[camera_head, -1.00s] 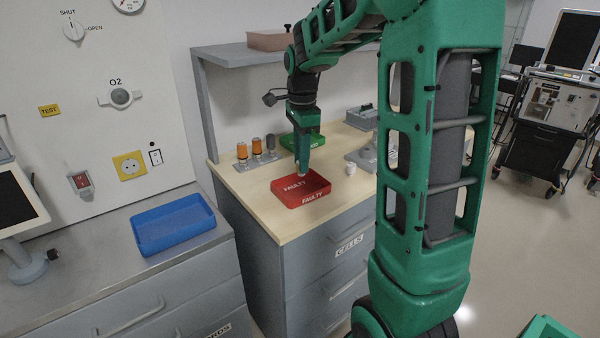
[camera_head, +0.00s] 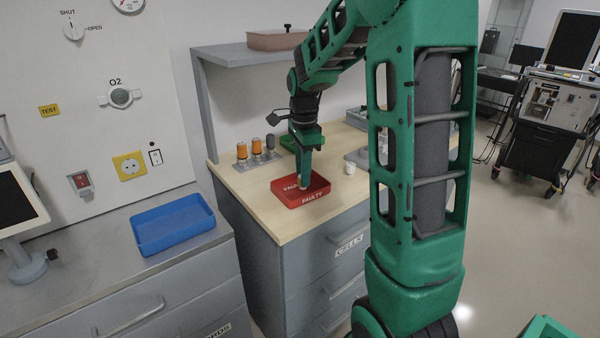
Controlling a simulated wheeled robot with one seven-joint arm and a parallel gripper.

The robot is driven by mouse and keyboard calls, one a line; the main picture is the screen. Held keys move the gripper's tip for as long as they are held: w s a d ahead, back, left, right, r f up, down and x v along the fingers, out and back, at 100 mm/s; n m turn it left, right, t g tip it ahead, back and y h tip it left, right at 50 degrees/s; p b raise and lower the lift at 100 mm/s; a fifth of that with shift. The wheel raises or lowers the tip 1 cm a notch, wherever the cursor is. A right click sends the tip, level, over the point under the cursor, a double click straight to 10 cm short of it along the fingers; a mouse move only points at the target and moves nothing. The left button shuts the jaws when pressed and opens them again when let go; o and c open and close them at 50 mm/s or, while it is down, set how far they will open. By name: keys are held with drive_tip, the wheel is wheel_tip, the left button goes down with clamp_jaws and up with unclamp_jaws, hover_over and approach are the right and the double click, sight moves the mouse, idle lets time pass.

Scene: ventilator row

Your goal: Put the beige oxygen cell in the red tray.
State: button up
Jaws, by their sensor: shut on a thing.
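The red tray (camera_head: 318,203), marked FAULTY, sits on the wooden top of the drawer cabinet. My gripper (camera_head: 304,183) points down inside the tray's outline, with its fingertips low over the tray floor. It is shut on a small pale thing at its tips, which fits the beige oxygen cell (camera_head: 304,187). The cell is mostly hidden by the fingers and very small here. I cannot tell whether it touches the tray floor.
A rack with orange cells (camera_head: 257,147) and a grey one stands behind the tray at left. A small white cylinder (camera_head: 350,168) stands right of the red tray. A blue tray (camera_head: 172,224) lies on the left counter.

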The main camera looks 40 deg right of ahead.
drive_tip(key=shift+f, duration=0.35)
drive_tip(key=o, duration=1)
wheel_tip(320, 180, up, 13)
drive_tip(key=s+a+f+n, duration=0.1)
drive_tip(key=s+f+n, duration=0.2)
drive_tip(key=s, duration=0.6)
drive_tip(key=s+a+f+n, duration=0.1)
drive_tip(key=s+f+n, duration=0.3)
drive_tip(key=s+n, duration=0.3)
drive_tip(key=s+a+f+n, duration=0.1)
drive_tip(key=s+f+n, duration=0.2)
drive_tip(key=s, duration=0.9)
drive_tip(key=shift+s+f+n, duration=0.2)
drive_tip(key=shift+s+n, duration=0.2)
drive_tip(key=shift+n, duration=0.6)
drive_tip(key=shift+c, duration=0.4)
